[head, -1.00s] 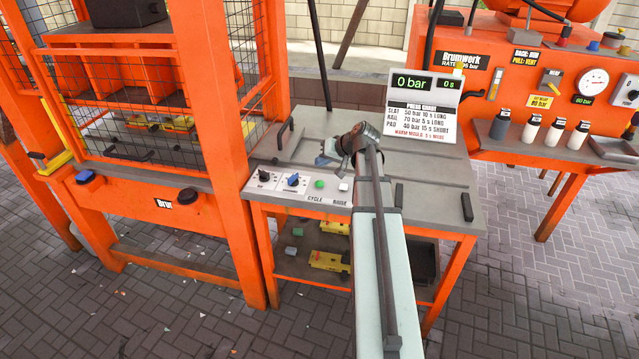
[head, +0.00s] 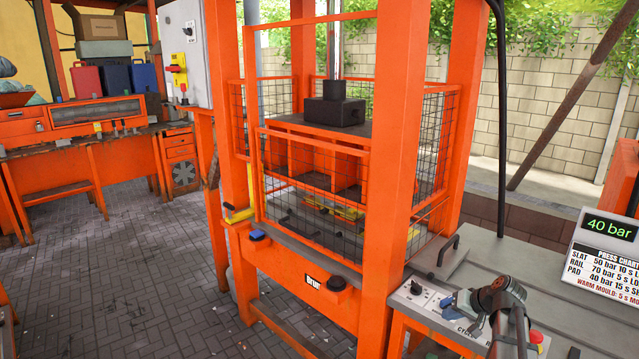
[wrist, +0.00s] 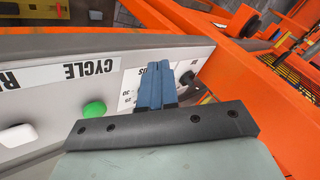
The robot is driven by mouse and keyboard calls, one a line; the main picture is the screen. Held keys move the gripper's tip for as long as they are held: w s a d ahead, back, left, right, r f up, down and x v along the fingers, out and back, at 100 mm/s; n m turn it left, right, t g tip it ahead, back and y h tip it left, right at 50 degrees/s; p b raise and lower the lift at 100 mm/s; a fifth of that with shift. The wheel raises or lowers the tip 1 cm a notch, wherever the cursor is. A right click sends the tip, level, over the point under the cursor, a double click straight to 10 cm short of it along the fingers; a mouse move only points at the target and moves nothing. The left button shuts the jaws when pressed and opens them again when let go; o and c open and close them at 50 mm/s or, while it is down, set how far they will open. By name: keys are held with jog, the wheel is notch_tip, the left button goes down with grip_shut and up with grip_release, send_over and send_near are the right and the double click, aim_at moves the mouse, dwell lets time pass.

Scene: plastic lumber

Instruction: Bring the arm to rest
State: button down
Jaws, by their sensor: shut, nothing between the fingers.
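My gripper (head: 452,299) is over the front control panel (head: 425,300) of the press table, at the right of the head view. In the wrist view its blue-grey fingers (wrist: 156,78) are together and hold nothing. They are in front of a dial scale and hide part of it. I cannot tell whether they touch the dial. A green button (wrist: 94,110) and a white button (wrist: 17,136) are to their left, near the CYCLE label. A black knob (head: 415,287) is on the panel left of my gripper in the head view.
The orange press (head: 400,130) with its mesh guard stands left of my gripper. A display (head: 608,228) reads 40 bar at the right. A workbench (head: 90,150) is at the far left. Open paved floor (head: 110,250) lies between bench and press.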

jog(key=shift+n+g, duration=0.3)
jog(key=shift+g, duration=0.4)
jog(key=a+f, duration=0.1)
jog(key=s+a+f, duration=0.1)
jog(key=a, duration=0.1)
jog(key=a+f, duration=0.1)
jog(key=shift+s+a+f, duration=0.2)
jog(key=shift+s+a, duration=0.05)
jog(key=shift+s, duration=0.1)
jog(key=s+a+f+g, duration=0.2)
jog(key=s+a+f, duration=0.25)
jog(key=f, duration=0.35)
jog(key=s+a+f+g, duration=0.2)
jog(key=s+a+f, duration=0.3)
jog(key=f, duration=0.4)
jog(key=s+a+f+g, duration=0.2)
jog(key=s+a+f, duration=0.1)
jog(key=s+f, duration=0.4)
jog(key=s+a+f+n+g+h, duration=0.1)
jog(key=s+f+g, duration=0.1)
jog(key=s+f, duration=0.3)
jog(key=s+a+f+n+g+h, duration=0.1)
jog(key=s+f, duration=0.4)
jog(key=s, duration=0.8)
jog(key=s+a+f+g+h, duration=0.2)
jog(key=s+f, duration=0.3)
jog(key=s, duration=0.4)
jog(key=shift+s+a+n+g+h, duration=0.15)
jog(key=shift+a+n+g+h, duration=0.2)
jog(key=shift+a, duration=0.3)
